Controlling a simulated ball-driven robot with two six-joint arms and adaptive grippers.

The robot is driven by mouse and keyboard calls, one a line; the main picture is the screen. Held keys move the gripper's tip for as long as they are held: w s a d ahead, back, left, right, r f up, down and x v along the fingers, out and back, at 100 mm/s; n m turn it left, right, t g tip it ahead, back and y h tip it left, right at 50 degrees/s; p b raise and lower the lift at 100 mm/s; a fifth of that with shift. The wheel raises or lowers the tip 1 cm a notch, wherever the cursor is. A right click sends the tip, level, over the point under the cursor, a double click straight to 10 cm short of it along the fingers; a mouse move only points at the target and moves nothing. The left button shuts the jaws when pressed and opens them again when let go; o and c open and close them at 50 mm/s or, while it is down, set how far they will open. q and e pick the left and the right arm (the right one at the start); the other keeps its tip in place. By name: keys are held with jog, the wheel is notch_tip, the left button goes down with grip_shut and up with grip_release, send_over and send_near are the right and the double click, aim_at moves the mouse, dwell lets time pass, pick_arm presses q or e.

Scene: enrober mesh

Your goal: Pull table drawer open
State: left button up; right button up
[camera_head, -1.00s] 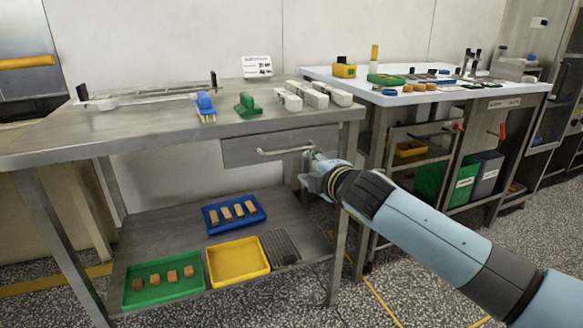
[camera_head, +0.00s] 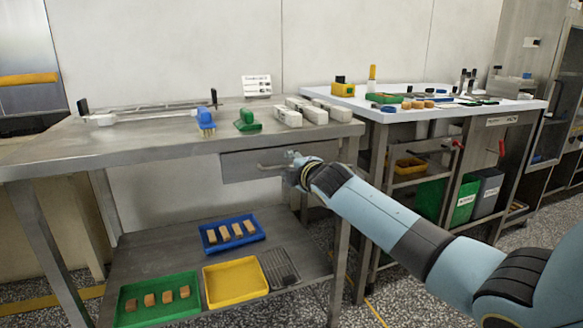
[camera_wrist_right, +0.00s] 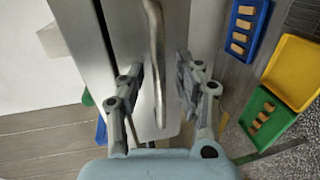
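The table drawer (camera_head: 238,167) is a grey metal front under the left steel table, and it looks shut. Its bar handle (camera_head: 270,166) shows at its left part; the right part is hidden by my gripper. My right gripper (camera_head: 292,158) is at the right part of the handle. In the right wrist view the handle (camera_wrist_right: 155,50) runs between the two fingers of the right gripper (camera_wrist_right: 160,82). The fingers are apart, with a gap to the bar on both sides. My left gripper is not in view.
The steel table (camera_head: 150,145) carries a blue brush (camera_head: 205,120), a green one (camera_head: 247,121) and white blocks (camera_head: 315,112). Its lower shelf holds a blue tray (camera_head: 232,246), a yellow tray (camera_head: 236,293) and a green tray (camera_head: 130,290). A white-topped table (camera_head: 440,109) stands at right.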

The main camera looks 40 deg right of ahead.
jog(key=shift+c, duration=0.3)
grip_shut()
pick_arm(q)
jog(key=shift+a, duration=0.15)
